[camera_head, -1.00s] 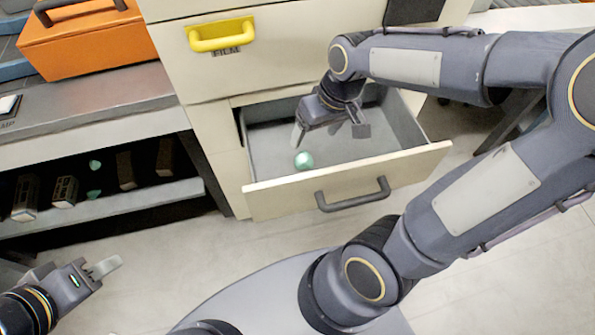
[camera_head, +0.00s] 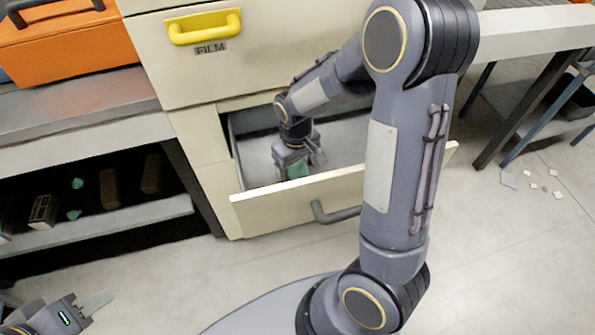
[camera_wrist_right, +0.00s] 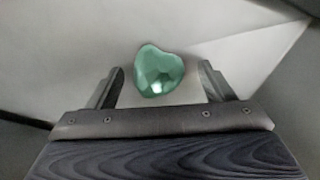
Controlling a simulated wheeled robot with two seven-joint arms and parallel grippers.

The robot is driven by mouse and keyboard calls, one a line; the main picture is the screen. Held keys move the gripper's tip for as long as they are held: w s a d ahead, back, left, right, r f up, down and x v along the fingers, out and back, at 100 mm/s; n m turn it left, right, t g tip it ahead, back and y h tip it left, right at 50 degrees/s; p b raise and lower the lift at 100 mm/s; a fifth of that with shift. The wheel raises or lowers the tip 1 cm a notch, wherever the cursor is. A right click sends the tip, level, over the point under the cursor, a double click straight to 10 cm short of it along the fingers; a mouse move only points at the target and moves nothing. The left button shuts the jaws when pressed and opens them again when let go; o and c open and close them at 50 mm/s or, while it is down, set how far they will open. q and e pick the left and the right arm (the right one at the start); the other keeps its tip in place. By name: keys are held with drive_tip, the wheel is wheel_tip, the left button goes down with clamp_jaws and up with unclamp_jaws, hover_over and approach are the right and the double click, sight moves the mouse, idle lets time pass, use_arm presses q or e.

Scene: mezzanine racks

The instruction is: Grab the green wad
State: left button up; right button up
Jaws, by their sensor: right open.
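The green wad (camera_head: 298,170) lies in the open lower drawer (camera_head: 270,207), partly hidden by my right gripper in the head view. In the right wrist view the wad (camera_wrist_right: 159,71) is a crumpled, shiny green lump between and slightly beyond the two fingertips. My right gripper (camera_wrist_right: 162,80) is open, with a gap on both sides of the wad. In the head view the right gripper (camera_head: 297,168) points down inside the drawer, over the wad. My left gripper (camera_head: 92,305) is at the lower left, far from the drawer; its jaw opening is unclear.
Above is a closed drawer with a yellow handle (camera_head: 205,27) and a FILM label. The shelf (camera_head: 110,225) at left holds several boxes and two other green lumps (camera_head: 76,184). An orange case (camera_head: 65,38) sits on the left counter. Pale scraps (camera_head: 530,182) lie on the right floor.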

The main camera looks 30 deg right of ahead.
drive_tip(key=shift+f, duration=0.1)
drive_tip(key=c, duration=1)
drive_tip(key=shift+c, duration=0.3)
